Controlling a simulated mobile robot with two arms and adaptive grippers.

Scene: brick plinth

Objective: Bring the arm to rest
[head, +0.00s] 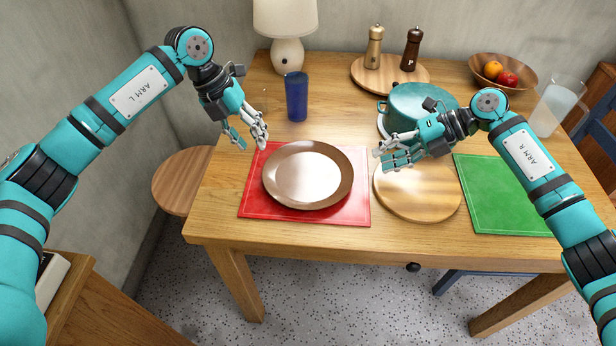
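My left gripper (250,142) hangs in the air over the back left part of the table, near the red placemat's back left corner. Its fingers are spread and nothing shows between them. My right gripper (383,159) is above the round wooden board (420,196), in front of the teal pot (412,103), with its fingers pointing left. Its fingers are apart and nothing shows between them. My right gripper and arm hide part of the pot and the board.
A brown plate (308,175) lies on a red placemat (352,214); a green placemat (500,205) is at right. A blue cup (296,97), lamp (286,30), two mills on a wooden board (415,76), fruit bowl (508,84) and glass jug (556,108) stand farther back.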

